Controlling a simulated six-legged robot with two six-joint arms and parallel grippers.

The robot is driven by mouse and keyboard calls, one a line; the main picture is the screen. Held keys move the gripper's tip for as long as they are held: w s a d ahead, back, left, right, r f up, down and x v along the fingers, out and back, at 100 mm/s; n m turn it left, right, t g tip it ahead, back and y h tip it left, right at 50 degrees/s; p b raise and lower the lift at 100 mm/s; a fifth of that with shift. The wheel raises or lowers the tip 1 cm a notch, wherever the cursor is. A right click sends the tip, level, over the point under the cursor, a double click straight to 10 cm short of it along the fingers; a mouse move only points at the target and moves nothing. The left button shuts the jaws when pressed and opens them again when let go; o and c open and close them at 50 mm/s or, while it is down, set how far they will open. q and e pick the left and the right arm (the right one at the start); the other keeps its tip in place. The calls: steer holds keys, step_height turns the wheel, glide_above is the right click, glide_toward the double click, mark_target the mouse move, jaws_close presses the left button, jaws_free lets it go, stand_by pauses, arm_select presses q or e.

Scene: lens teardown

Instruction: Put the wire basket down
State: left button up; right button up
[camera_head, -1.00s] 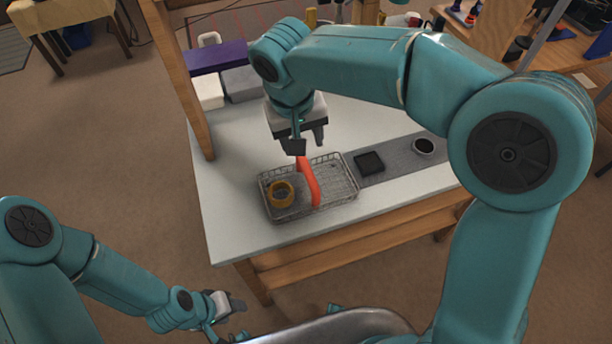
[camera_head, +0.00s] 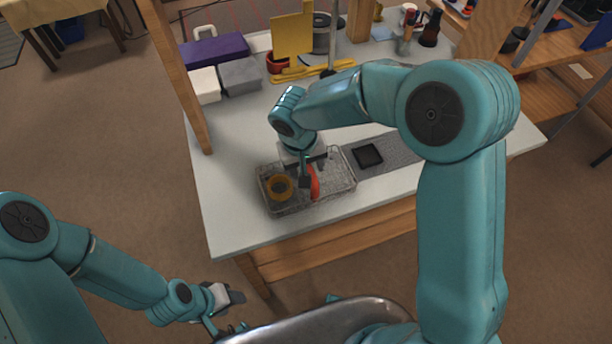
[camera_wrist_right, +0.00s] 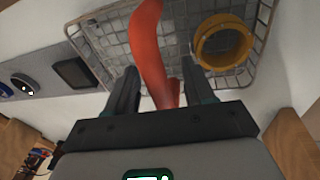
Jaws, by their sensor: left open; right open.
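The wire basket (camera_head: 335,190) stands on the white table near its front edge. It holds a yellow-brown ring (camera_head: 279,187) at its left and a red-orange curved handle (camera_head: 314,183) near the middle. In the right wrist view the basket (camera_wrist_right: 100,42), the ring (camera_wrist_right: 222,45) and the red handle (camera_wrist_right: 150,45) show too. My right gripper (camera_head: 311,178) is low over the basket; its open fingers (camera_wrist_right: 152,92) lie either side of the red handle. I cannot tell whether they touch it. My left gripper (camera_head: 233,298) is open and empty, in front of the table and away from the basket.
A grey mat (camera_head: 398,152) with a black square tray (camera_head: 367,155) lies right of the basket. A purple box (camera_head: 215,51), a white box (camera_head: 203,86) and a grey box (camera_head: 240,76) stand at the back left. A wooden post (camera_head: 181,85) rises at the table's left.

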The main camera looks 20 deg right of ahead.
steer(key=shift+d+f, duration=0.15)
steer(key=shift+f, duration=0.45)
jaws_close()
steer(key=shift+w+r, duration=0.1)
steer(key=shift+r, duration=0.1)
